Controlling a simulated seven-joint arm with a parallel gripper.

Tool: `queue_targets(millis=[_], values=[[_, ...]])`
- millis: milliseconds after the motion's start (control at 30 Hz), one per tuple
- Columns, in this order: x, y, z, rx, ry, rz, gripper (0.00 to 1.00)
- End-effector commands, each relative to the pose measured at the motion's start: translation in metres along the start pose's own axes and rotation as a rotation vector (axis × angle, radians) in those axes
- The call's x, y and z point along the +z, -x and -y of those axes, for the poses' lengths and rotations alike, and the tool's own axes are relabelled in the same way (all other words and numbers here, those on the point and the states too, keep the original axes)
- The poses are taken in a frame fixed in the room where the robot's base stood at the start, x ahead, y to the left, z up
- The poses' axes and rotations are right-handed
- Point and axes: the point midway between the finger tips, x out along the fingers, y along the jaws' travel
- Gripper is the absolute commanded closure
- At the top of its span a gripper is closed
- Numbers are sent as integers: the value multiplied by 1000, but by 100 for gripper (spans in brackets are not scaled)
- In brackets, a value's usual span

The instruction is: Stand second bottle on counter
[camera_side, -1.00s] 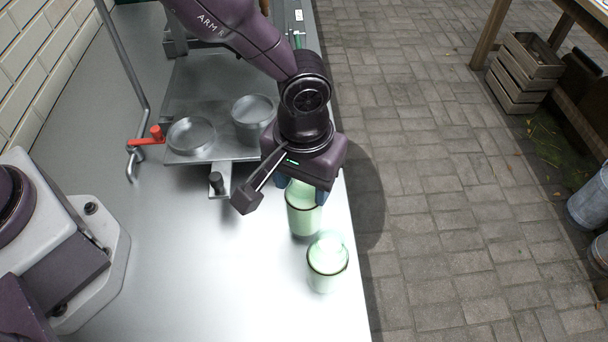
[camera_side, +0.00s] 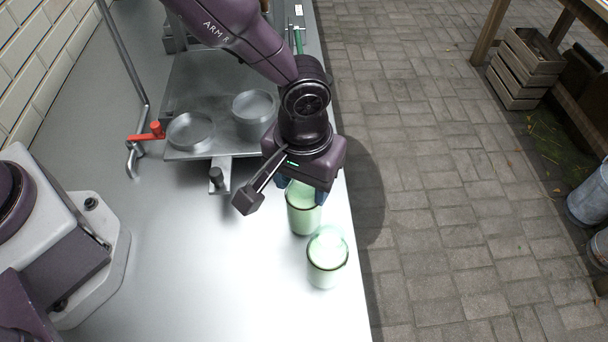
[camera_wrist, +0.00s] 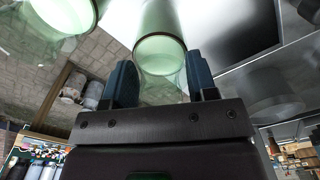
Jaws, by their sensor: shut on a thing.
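Two pale green glass bottles stand near the right edge of the steel counter (camera_side: 200,285). The front bottle (camera_side: 327,262) stands free; it also shows at the top left of the wrist view (camera_wrist: 62,15). The other bottle (camera_side: 303,212) is just behind it, under my gripper (camera_side: 308,188). In the wrist view this bottle (camera_wrist: 160,52) lies between the two blue fingers of my gripper (camera_wrist: 162,80), which are shut on it. The bottle looks upright and its base appears at or very near the counter; exact contact is unclear. Its top is hidden by my gripper.
A metal plate behind my gripper carries a shallow round pan (camera_side: 190,131) and a round metal pot (camera_side: 254,108). A red-handled tap (camera_side: 148,134) is to their left. The counter's right edge drops to the paving close to both bottles. The counter's front is clear.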

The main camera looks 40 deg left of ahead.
Motion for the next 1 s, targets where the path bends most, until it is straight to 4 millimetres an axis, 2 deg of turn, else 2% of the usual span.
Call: queue_targets(millis=[433,467,567,600,767,833,1000], values=[[0,-2,0,1,0,-1,85],[0,-2,0,1,0,-1,43],[0,-3,0,1,0,-1,20],[0,-3,0,1,0,-1,18],[0,-3,0,1,0,-1,18],[0,-3,0,-1,0,1,29],[0,-3,0,-1,0,0,29]])
